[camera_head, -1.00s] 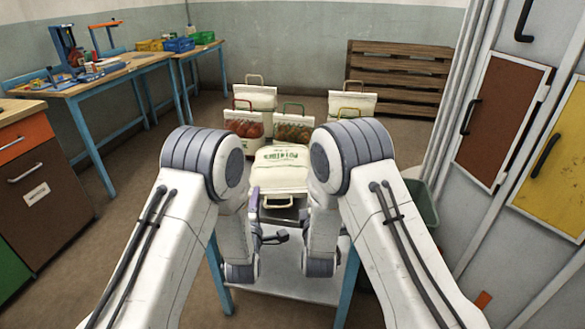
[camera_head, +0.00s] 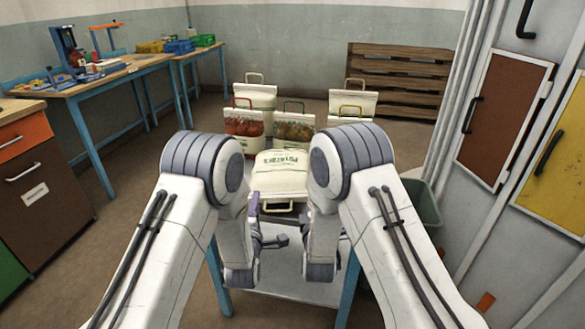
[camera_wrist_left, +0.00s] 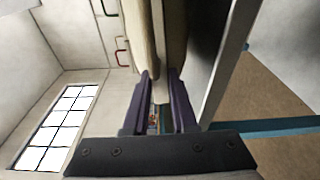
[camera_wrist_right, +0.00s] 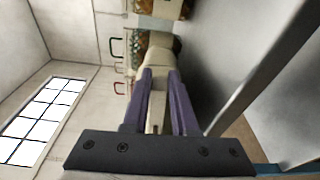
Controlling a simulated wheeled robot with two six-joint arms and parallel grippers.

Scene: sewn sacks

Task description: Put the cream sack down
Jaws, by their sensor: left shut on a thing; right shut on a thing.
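The cream sack (camera_head: 280,178), with green lettering, lies flat between my two forearms in the head view. A handle shows at its near edge. My left gripper (camera_head: 254,203) shows a purple finger at the sack's left side. In the left wrist view both purple fingers (camera_wrist_left: 160,103) are shut on the sack (camera_wrist_left: 157,40). In the right wrist view my right gripper (camera_wrist_right: 158,100) is shut on the sack's other side (camera_wrist_right: 158,62); the right arm hides it in the head view. The sack is close over the grey table top (camera_head: 290,284); I cannot tell whether they touch.
Behind the sack stand several upright sacks, among them one with a red handle (camera_head: 243,125) and one with a green handle (camera_head: 293,128). A green bin (camera_head: 422,203) is right of the table. Grey lockers (camera_head: 530,120) stand at the right, workbenches (camera_head: 110,78) at the left.

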